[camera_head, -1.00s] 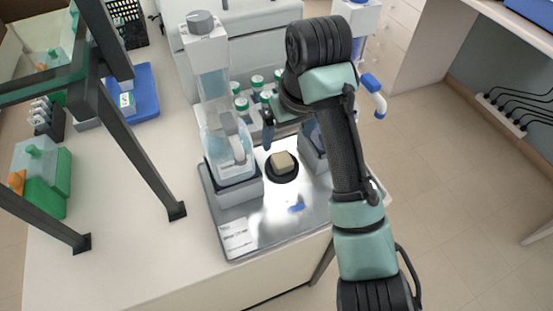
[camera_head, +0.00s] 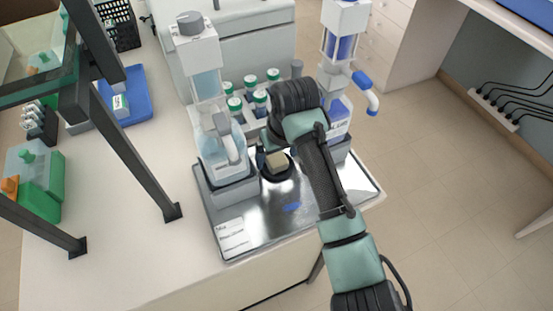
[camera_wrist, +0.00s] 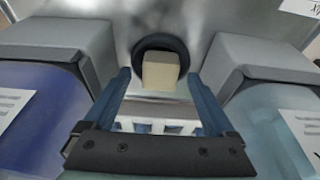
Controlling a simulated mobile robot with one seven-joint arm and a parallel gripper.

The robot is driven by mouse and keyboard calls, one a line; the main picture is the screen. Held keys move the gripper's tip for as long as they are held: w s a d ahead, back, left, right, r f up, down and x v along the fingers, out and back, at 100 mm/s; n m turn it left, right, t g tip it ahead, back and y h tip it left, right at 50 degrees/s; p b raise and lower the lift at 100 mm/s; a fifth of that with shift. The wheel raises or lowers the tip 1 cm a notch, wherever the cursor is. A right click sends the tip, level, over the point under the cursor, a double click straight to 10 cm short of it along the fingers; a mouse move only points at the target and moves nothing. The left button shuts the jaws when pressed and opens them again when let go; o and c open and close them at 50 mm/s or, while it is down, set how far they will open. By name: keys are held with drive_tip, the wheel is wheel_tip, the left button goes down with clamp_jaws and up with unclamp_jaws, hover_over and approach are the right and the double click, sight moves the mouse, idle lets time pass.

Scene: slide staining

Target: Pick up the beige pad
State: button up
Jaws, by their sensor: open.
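The beige pad (camera_head: 277,161) is a small block sitting on a round black holder (camera_head: 281,175) on the metal tray. In the wrist view the pad (camera_wrist: 160,72) stands upright in front of the dark ring of the holder (camera_wrist: 178,46), just beyond and between my fingertips. My gripper (camera_wrist: 163,88) is open, with one blue finger on each side and nothing held. In the head view my gripper (camera_head: 263,160) is mostly hidden behind my arm, close beside the pad. I cannot tell whether a finger touches it.
The metal tray (camera_head: 262,228) carries a clear dispenser bottle (camera_head: 222,150) on the left and a blue-liquid dispenser (camera_head: 340,110) on the right, both close to my gripper. Several green-capped bottles (camera_head: 250,82) stand behind. A dark frame post (camera_head: 135,150) rises at the left.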

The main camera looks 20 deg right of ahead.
sight(277, 159)
clamp_jaws()
wheel_tip(277, 159, up, 10)
idle(0.8)
